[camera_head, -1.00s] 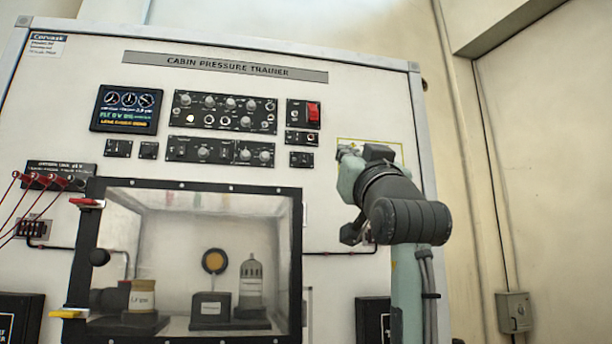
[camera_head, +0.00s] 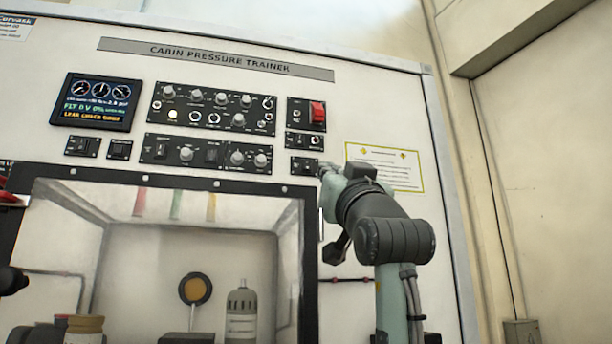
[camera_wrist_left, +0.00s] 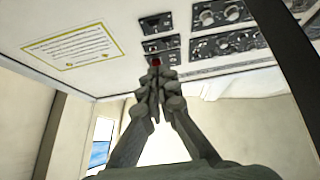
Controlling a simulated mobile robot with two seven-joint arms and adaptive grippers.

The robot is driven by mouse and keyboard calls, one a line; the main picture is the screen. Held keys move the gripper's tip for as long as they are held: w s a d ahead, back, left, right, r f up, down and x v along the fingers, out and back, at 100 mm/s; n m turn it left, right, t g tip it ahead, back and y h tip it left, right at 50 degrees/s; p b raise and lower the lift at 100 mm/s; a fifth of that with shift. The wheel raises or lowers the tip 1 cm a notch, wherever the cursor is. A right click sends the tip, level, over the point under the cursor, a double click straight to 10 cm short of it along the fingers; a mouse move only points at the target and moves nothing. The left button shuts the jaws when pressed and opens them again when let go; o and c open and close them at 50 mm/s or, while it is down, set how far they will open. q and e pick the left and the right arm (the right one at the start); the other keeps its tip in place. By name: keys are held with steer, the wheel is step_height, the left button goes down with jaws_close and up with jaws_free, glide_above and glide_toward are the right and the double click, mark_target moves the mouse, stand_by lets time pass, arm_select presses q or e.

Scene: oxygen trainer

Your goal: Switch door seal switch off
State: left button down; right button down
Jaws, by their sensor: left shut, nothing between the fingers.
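The trainer panel holds several small switch modules, and I cannot read which one is labelled door seal. A small black switch module (camera_head: 305,166) sits low in the right column, below another small module (camera_head: 303,141) and a module with a red guarded switch (camera_head: 317,113). My left gripper (camera_head: 324,170) is just right of the lowest module, fingers shut and empty; I cannot tell whether it touches. In the left wrist view the closed fingertips (camera_wrist_left: 156,72) overlap the red switch (camera_wrist_left: 155,62), with the small modules (camera_wrist_left: 160,44) beyond. My right gripper is not in view.
A yellow-bordered notice (camera_head: 405,168) is on the panel right of the modules, partly behind my arm. A glass-fronted chamber (camera_head: 165,189) stands below. Knob panels (camera_head: 212,108) and a display (camera_head: 98,102) are to the left.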

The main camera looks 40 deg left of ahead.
mark_target(307, 163)
arm_select(q)
steer(key=shift+w+a, duration=0.15)
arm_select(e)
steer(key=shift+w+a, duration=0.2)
arm_select(q)
steer(key=shift+r, duration=0.1)
